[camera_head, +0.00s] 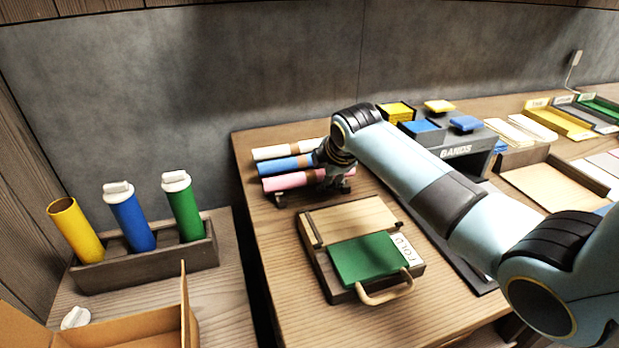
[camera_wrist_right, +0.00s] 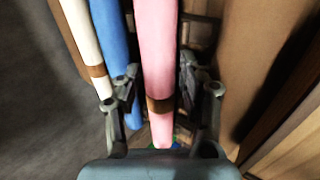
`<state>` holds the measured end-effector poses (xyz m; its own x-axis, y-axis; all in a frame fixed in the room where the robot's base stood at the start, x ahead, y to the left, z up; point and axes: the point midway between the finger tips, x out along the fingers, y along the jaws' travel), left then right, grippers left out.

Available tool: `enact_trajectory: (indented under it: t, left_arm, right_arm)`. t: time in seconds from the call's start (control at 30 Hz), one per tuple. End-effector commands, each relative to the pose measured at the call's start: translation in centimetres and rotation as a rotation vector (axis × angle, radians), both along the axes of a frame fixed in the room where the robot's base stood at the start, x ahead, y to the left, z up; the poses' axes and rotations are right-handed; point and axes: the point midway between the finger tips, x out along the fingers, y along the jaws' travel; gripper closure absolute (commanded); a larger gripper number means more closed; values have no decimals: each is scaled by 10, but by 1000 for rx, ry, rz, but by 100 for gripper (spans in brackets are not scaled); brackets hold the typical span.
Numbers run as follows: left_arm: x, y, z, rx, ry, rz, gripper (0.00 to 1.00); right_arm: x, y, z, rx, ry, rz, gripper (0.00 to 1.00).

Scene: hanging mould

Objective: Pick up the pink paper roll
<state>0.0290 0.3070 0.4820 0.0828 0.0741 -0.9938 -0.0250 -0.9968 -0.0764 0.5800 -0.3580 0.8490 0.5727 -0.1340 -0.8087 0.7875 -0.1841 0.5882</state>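The pink paper roll (camera_head: 284,182) lies in front of a blue and a white roll, with a brown band around it. My right gripper (camera_head: 335,180) is at its right part in the head view. In the right wrist view, the pink roll (camera_wrist_right: 158,60) runs between the two fingers of my right gripper (camera_wrist_right: 160,88). The fingers are apart, one on each side of the roll, and a narrow gap seems to show beside it. The gripper hides part of the rolls in the head view. My left gripper is not in view.
The blue roll (camera_head: 287,166) and white roll (camera_head: 285,151) lie close behind the pink one. A wooden folding board with a green pad (camera_head: 368,259) sits in front. A BANDS holder (camera_head: 458,150) stands to the right.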

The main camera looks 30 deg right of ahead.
Motion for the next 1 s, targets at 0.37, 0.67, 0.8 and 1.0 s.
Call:
enact_trajectory:
  t: [0.37,0.67,0.8,1.0]
  left_arm:
    - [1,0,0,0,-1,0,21]
    - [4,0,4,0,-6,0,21]
    - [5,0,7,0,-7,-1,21]
    - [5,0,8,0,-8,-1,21]
  right_arm:
    - [0,0,0,0,0,0,100]
    - [1,-1,23,-1,-5,0,100]
    - [1,-1,54,-1,-5,0,100]
    - [1,-1,87,-1,-3,0,100]
